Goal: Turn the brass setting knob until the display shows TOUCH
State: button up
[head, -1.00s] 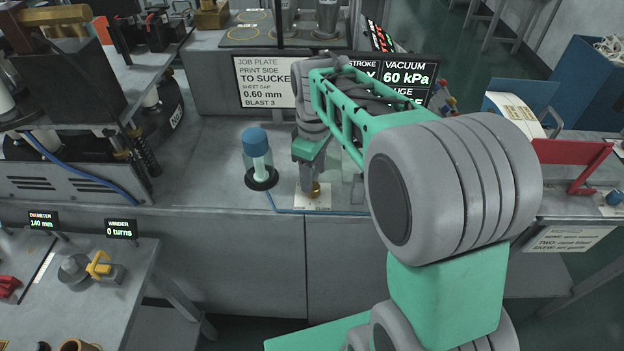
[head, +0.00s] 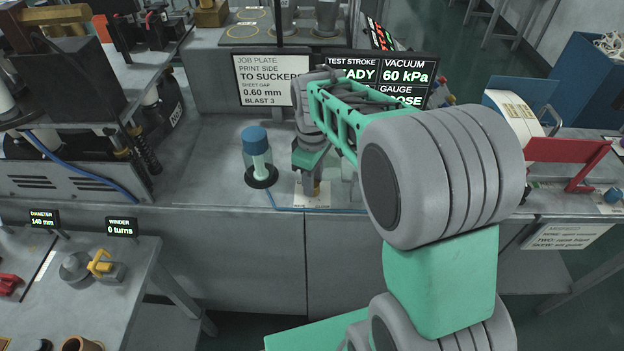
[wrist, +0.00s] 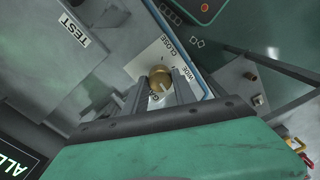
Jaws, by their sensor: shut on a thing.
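The brass setting knob (wrist: 160,76) stands on a white label plate (wrist: 148,58) in the wrist view. The plate reads CLOSE and WIDE; a further mark is partly hidden by the fingers. My gripper (wrist: 161,83) is shut on the knob, one finger on each side. In the head view my gripper (head: 311,187) points down at the plate (head: 303,203), and the knob (head: 317,188) is mostly hidden. The display (head: 408,66) shows VACUUM 60 kPa. Its GAUGE line ends in OSE, with the start hidden behind my arm.
A blue-capped clear jar (head: 256,160) stands just left of my gripper. A blue hose (head: 290,209) runs along the bench's front edge. A job plate sign (head: 268,80) stands behind. A surface labelled TEST (wrist: 72,28) shows in the wrist view.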

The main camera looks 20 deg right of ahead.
grip_shut()
jog(key=shift+m, duration=0.3)
jog(key=m, duration=0.3)
jog(key=shift+b, duration=0.3)
jog(key=shift+m, duration=2.2)
jog(key=shift+r, duration=0.1)
jog(key=o, duration=0.9)
grip_release()
jog(key=shift+o, duration=0.2)
